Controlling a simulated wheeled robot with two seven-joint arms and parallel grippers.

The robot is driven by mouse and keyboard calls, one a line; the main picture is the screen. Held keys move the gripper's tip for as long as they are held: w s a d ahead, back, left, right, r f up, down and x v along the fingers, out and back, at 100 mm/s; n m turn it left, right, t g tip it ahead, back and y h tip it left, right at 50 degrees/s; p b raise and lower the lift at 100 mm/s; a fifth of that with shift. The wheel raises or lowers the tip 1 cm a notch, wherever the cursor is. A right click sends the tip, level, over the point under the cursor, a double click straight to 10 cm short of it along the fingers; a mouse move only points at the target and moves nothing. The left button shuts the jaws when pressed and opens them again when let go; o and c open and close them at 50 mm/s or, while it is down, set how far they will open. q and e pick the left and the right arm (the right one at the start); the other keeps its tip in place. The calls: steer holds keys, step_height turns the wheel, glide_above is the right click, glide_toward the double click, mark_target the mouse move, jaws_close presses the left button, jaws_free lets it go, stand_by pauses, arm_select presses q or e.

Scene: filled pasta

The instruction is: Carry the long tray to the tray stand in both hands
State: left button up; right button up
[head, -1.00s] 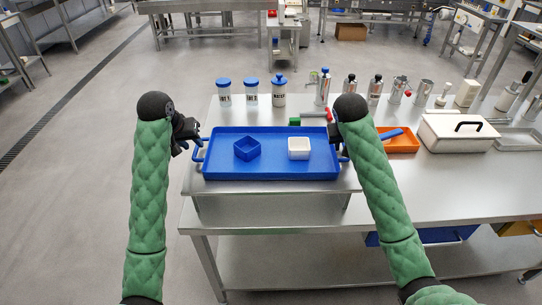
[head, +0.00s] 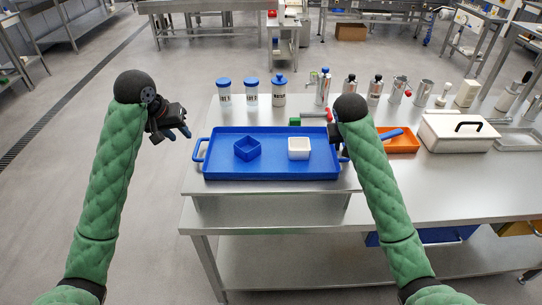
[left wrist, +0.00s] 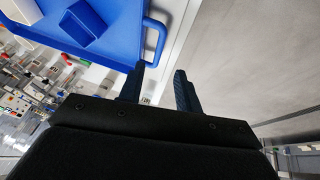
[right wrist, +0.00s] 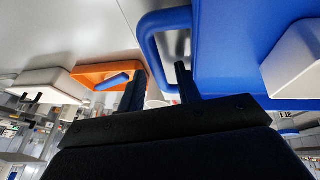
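The long blue tray (head: 270,172) lies flat on a raised steel surface, a handle at each short end. It holds a blue square box (head: 247,148) and a white square box (head: 299,148). My left gripper (head: 180,134) is open and empty, left of and apart from the left handle (head: 199,150). In the left wrist view that handle (left wrist: 160,42) is just beyond the fingertips (left wrist: 158,85). My right gripper is mostly hidden by my arm in the head view. In the right wrist view its spread fingers (right wrist: 162,82) are either side of the right handle's bar (right wrist: 152,45); contact is unclear.
Behind the tray stand blue-lidded jars (head: 251,93) and several metal bottles. To the right are an orange tray (head: 400,144), a white lidded box (head: 455,134) and a grey tray (head: 518,140). The floor left of the table is clear.

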steer(key=shift+w+a+r, duration=0.2)
steer(key=shift+a+r, duration=0.05)
steer(key=shift+r, duration=0.45)
steer(key=shift+a+r, duration=0.3)
steer(key=shift+r, duration=0.3)
arm_select(q)
steer(key=shift+v, duration=0.9)
arm_select(e)
steer(key=shift+s+r, duration=0.15)
steer(key=shift+s, duration=0.05)
steer(key=shift+s, duration=0.1)
steer(key=shift+s+d, duration=0.1)
steer(key=shift+s, duration=0.1)
steer(key=shift+s+d, duration=0.25)
arm_select(q)
steer(key=shift+d, duration=0.1)
arm_select(e)
steer(key=v, duration=0.8)
steer(key=shift+s+r, duration=0.15)
steer(key=shift+r, duration=0.2)
steer(key=shift+a+r, duration=0.15)
steer(key=shift+a, duration=0.05)
